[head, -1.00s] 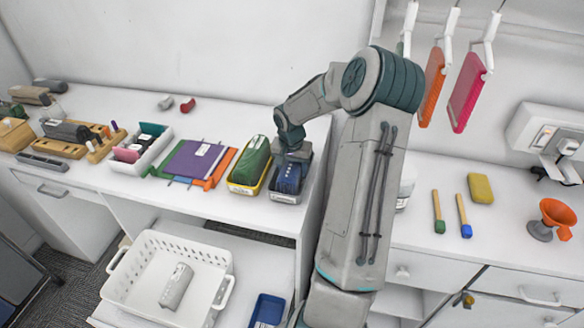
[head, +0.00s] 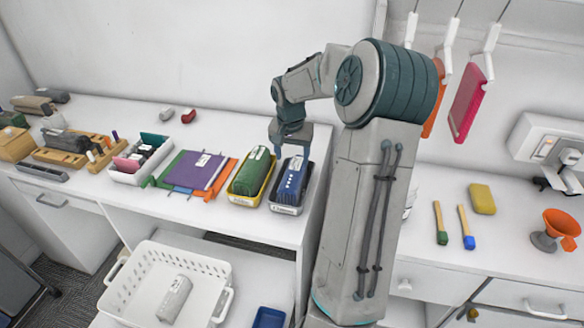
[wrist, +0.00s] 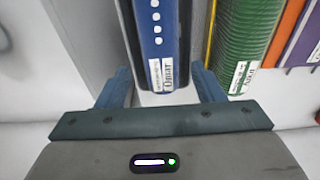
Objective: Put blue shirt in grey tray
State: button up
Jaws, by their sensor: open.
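The blue shirt (head: 291,182), a rolled blue bundle with a white label, lies in the grey tray (head: 286,209) on the white counter. It also shows in the wrist view (wrist: 160,40), where the tray's edges flank it. My gripper (head: 291,152) is above the far end of the tray. In the wrist view my gripper (wrist: 165,88) has its two fingers apart with nothing held between them. The blue shirt lies ahead of the fingers, apart from them.
A yellow tray (head: 244,201) with a green roll (head: 252,170) stands directly left of the grey tray. Purple and orange folders (head: 195,170) lie further left. A white basket (head: 150,270) stands below the counter. Bare counter lies behind the trays.

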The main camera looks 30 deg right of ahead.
jog(key=shift+s+a+r, duration=0.1)
jog(key=shift+a+r, duration=0.05)
jog(key=shift+r, duration=0.6)
jog(key=s+a+r+n+h, duration=0.1)
jog(key=s+a+r+n, duration=0.25)
jog(key=a, duration=0.55)
jog(key=s+a+r+n+t+y, duration=0.2)
jog(key=s+a+n, duration=0.4)
jog(key=s+a, duration=0.9)
jog(key=s+r, duration=0.1)
jog(key=s, duration=0.3)
jog(key=shift+a+t, duration=0.2)
jog(key=shift+t, duration=0.1)
jog(key=shift+r, duration=0.15)
jog(key=shift+c, duration=0.3)
